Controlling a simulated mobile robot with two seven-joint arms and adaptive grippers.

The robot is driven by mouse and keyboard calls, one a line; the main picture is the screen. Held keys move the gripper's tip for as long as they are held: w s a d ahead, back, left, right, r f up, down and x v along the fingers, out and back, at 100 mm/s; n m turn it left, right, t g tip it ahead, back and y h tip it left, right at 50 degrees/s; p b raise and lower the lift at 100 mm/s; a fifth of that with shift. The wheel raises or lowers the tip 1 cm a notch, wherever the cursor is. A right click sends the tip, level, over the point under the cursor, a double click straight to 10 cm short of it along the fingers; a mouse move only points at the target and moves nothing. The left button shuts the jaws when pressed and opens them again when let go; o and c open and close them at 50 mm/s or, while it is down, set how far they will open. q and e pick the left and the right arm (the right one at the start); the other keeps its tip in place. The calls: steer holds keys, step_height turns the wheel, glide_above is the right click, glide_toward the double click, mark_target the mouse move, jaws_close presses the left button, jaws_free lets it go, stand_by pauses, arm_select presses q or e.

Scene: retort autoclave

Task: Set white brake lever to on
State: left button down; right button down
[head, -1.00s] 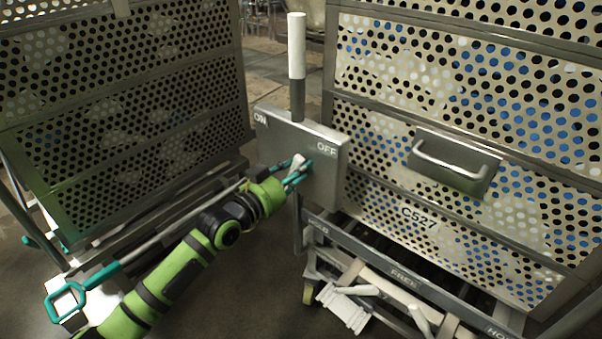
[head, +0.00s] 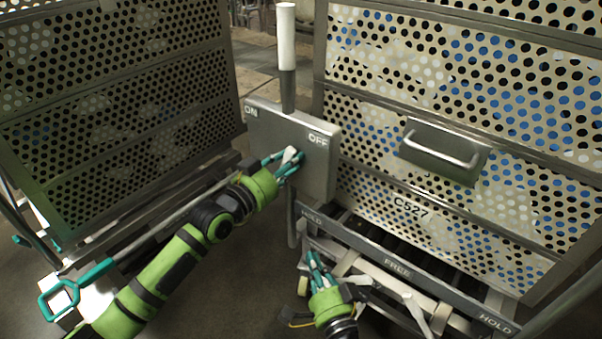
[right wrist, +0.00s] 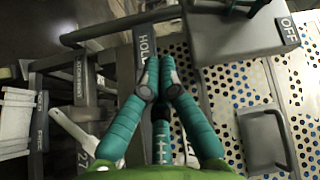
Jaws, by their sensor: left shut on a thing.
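A metal box (head: 312,165) carries the label ON at its left and OFF at its right. A small white lever (head: 291,154) stands out from its front, below and left of OFF. My left gripper (head: 288,160) is shut on this white lever, its fingers partly hiding it. A taller post with a white handle (head: 286,38) rises upright from behind the box's top edge. My right gripper (head: 314,262) is low, below the box, with its fingertips together and nothing seen between them. In the right wrist view my right gripper (right wrist: 160,78) points toward the HOLD rail.
A perforated crate (head: 440,120) marked C527 with a handle (head: 440,150) stands at right. Another perforated crate (head: 110,100) stands at left.

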step_height(320, 180, up, 11)
steer(key=w+m+t+h, duration=0.1)
steer(key=m+t+h, duration=0.25)
steer(key=m, duration=0.65)
steer(key=a+x, duration=0.1)
steer(key=x, duration=1.1)
steer(key=shift+w+a, duration=0.25)
steer(key=shift+a, duration=0.1)
steer(key=shift+h, duration=0.25)
